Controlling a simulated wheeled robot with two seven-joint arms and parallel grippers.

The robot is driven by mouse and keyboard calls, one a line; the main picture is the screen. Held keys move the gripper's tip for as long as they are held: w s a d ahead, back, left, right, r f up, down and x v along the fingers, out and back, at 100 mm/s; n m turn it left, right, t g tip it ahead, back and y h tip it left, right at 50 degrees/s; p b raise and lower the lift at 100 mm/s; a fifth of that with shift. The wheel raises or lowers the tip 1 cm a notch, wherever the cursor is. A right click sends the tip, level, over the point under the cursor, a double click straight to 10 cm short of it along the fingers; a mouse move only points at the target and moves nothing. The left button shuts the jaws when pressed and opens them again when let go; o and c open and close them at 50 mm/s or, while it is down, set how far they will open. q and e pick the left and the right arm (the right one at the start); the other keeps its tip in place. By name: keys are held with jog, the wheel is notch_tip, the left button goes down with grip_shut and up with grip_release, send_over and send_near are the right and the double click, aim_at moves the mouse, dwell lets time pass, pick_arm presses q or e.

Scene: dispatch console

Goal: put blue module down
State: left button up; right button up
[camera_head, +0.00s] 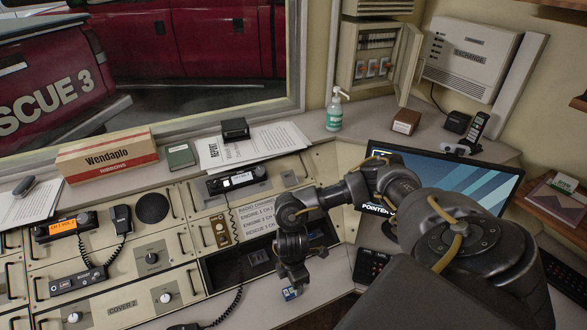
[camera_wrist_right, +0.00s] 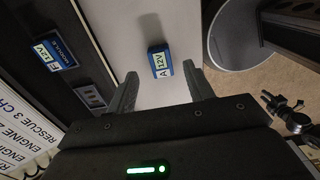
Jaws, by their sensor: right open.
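A blue module (camera_wrist_right: 161,62) with a white "A 12V" label lies on a pale surface in the right wrist view. It also shows as a small blue piece (camera_head: 291,293) below my right gripper (camera_head: 291,279) in the head view. My right gripper (camera_wrist_right: 159,78) is open, with one finger on each side of the module and a gap visible on both sides. A second blue module (camera_wrist_right: 57,50), labelled "12V", sits in the dark open bay (camera_head: 225,274) left of the gripper. My left gripper is in neither view.
A monitor (camera_head: 480,185) and a dark keypad (camera_head: 369,266) stand right of the gripper. A coiled cord (camera_head: 238,290) hangs down over the console just left of it. The pale desk strip around the module looks clear.

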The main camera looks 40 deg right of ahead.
notch_tip(320, 180, up, 7)
jog(key=shift+r+p, duration=0.15)
jog(key=shift+p, duration=0.2)
